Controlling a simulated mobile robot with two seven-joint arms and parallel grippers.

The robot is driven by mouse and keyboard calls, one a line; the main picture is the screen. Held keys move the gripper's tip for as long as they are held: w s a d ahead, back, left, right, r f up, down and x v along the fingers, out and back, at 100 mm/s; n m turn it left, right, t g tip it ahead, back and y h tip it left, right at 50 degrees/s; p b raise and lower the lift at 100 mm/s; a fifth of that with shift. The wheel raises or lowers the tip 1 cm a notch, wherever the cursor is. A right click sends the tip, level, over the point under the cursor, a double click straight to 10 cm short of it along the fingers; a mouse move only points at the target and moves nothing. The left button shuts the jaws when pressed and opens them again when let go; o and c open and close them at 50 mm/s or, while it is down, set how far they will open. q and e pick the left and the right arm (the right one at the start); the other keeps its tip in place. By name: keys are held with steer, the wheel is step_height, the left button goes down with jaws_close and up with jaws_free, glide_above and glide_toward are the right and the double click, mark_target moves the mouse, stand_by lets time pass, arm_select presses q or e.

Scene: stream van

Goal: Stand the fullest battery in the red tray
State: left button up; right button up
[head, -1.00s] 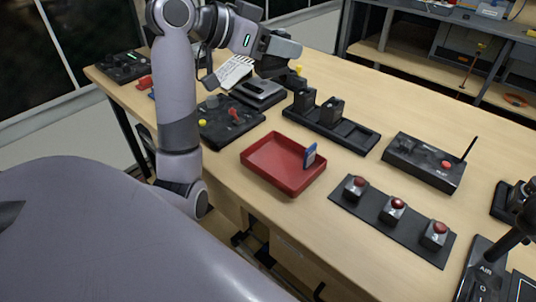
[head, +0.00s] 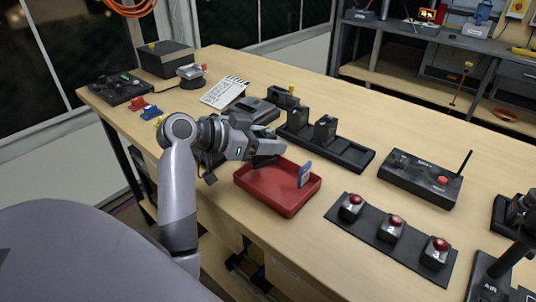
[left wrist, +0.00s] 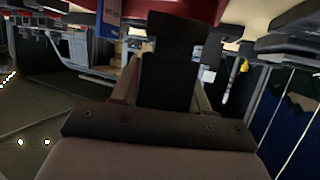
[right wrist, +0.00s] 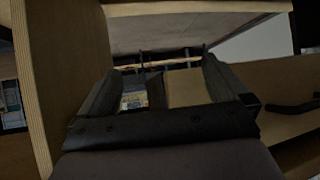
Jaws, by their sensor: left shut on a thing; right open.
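The red tray (head: 277,200) lies on the table in the middle of the head view. A blue card-like piece (head: 305,174) stands upright at its right side. My left gripper (head: 268,157) is shut on a dark battery (left wrist: 172,65), which shows as a black block between the fingers in the left wrist view. The gripper is at the tray's far left edge; I cannot tell whether the battery touches the tray. The battery's charge marking is not visible. Two dark batteries (head: 325,128) stand in the black charger (head: 350,154) behind the tray. My right gripper (right wrist: 158,85) is open and empty.
A panel with red buttons (head: 380,248) lies right of the tray, in front of a black box with an antenna (head: 420,178). A clapperboard (head: 223,92) and black devices stand farther back left. Bare tabletop lies between the tray and the button panel.

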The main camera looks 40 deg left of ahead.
arm_select(q)
steer(key=shift+f, duration=1.8)
steer(key=shift+f, duration=0.1)
steer(key=o, duration=0.8)
steer(key=shift+f+b, duration=0.15)
steer(key=shift+b, duration=0.15)
steer(key=o, duration=0.5)
steer(key=shift+c, duration=0.2)
steer(key=shift+r, duration=0.25)
steer(key=v, duration=1.2)
steer(key=shift+r, duration=0.1)
